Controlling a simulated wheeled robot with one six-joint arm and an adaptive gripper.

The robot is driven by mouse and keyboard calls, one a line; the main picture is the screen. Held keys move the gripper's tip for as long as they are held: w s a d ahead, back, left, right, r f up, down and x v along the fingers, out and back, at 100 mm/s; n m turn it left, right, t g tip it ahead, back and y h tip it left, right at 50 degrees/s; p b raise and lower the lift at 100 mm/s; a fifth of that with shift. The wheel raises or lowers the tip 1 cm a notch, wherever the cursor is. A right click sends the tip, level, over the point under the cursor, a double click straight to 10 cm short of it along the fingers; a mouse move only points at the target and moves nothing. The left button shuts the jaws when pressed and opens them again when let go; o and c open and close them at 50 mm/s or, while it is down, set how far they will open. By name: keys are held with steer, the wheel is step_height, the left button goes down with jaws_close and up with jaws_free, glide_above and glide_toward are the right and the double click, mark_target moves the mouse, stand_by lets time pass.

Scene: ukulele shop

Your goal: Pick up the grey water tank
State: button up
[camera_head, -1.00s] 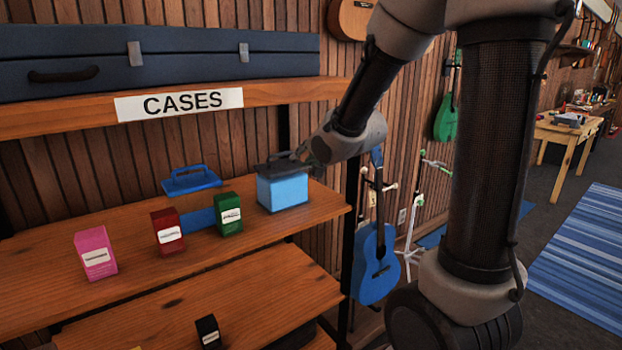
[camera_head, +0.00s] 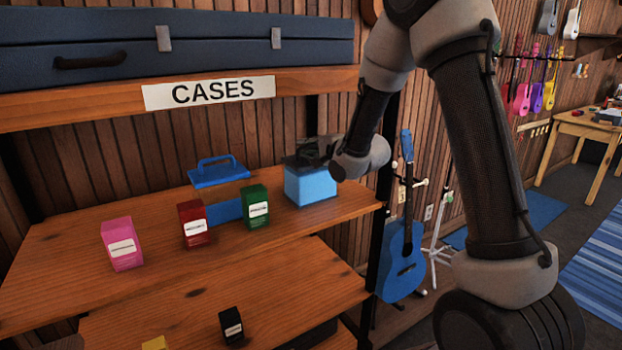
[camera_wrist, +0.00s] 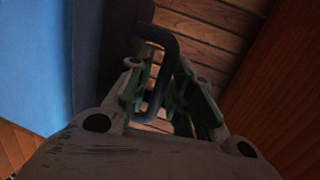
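The grey water tank has a light blue body (camera_head: 311,187) and a dark grey lid, and stands upright at the right end of the upper wooden shelf. In the wrist view its dark handle (camera_wrist: 168,48) crosses between my fingers, with its blue side (camera_wrist: 30,60) at left. My gripper (camera_wrist: 165,85) appears open around the handle, with a gap visible between the fingers. In the head view my gripper (camera_head: 318,150) is at the top of the tank, partly merging with the dark lid, so contact is unclear there.
A second tank with a blue lid (camera_head: 219,171) stands left, partly behind a red box (camera_head: 193,224) and green box (camera_head: 256,207). A pink box (camera_head: 122,244) is further left. A blue case (camera_head: 180,40) lies on the shelf above. A blue guitar (camera_head: 402,260) hangs right.

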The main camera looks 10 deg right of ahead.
jaws_close()
steer(key=shift+w+a+r, duration=0.1)
steer(key=shift+r, duration=0.05)
stand_by(0.4)
